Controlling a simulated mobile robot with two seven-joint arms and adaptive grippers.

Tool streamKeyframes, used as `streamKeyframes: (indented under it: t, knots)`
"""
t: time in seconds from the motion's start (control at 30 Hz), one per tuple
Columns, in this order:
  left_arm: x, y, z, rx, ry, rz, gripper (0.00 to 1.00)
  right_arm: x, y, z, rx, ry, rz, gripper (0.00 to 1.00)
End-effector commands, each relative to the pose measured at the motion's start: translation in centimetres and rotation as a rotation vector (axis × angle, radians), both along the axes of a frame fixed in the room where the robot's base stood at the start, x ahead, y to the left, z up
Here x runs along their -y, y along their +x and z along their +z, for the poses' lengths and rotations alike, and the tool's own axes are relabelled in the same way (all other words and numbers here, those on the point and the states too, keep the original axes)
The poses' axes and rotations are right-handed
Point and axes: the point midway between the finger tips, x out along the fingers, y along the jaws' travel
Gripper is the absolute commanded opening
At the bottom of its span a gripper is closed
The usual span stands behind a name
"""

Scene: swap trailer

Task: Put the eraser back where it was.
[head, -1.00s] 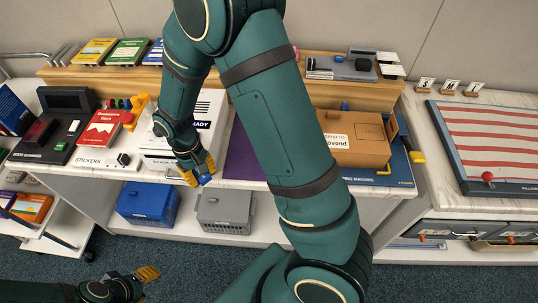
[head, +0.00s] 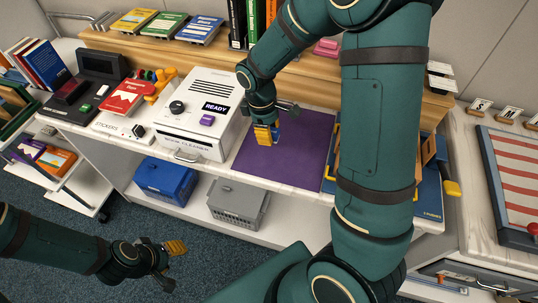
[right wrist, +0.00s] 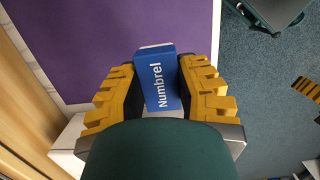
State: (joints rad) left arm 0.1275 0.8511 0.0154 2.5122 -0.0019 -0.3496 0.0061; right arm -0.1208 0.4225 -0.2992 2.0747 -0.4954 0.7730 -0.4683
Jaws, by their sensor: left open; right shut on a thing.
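My right gripper (head: 266,135) is shut on a blue block lettered "Numbrel" (right wrist: 160,82), held between both yellow-and-black fingers in the right wrist view. The block may be the eraser; I cannot be sure. In the head view only a bit of its blue shows at the fingertips. They are over the left part of a purple mat (head: 308,157); I cannot tell how high. A small pink block (head: 326,47) lies on the wooden back shelf. My left gripper (head: 178,248) is open and empty, low over the floor at the left.
A white cleaner box marked "READY" (head: 206,125) stands just left of the mat. My right arm hides part of the blue machine (head: 428,190) at the right. Blue (head: 166,180) and grey (head: 238,203) bins sit below. The mat's middle looks clear.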

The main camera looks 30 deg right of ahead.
Motion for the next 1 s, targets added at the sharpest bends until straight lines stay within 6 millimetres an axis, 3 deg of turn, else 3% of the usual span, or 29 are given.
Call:
streamKeyframes:
  t: [0.03, 0.2, 0.43, 0.63, 1.0]
  knots:
    - [0.0, -0.1, -0.4, -0.002, 0.000, -0.002, 0.47, 0.0, -0.1, -1.3, -0.007, -0.002, 0.001, 0.00]
    - [0.0, 0.0, -1.0, -0.001, 0.000, -0.001, 0.47, 0.0, -0.1, -4.0, -0.004, -0.001, 0.001, 0.00]
    - [0.0, 0.1, -1.4, 0.002, 0.000, -0.002, 0.47, 0.0, -0.1, -5.6, -0.003, -0.001, -0.001, 0.00]
    - [0.0, 0.2, -2.1, 0.006, 0.001, -0.001, 0.47, 0.0, -0.1, -8.3, -0.005, -0.001, -0.003, 0.00]
    - [0.0, 0.3, -2.2, 0.006, 0.001, 0.000, 0.47, 0.0, 0.0, -8.7, -0.002, 0.001, -0.003, 0.00]
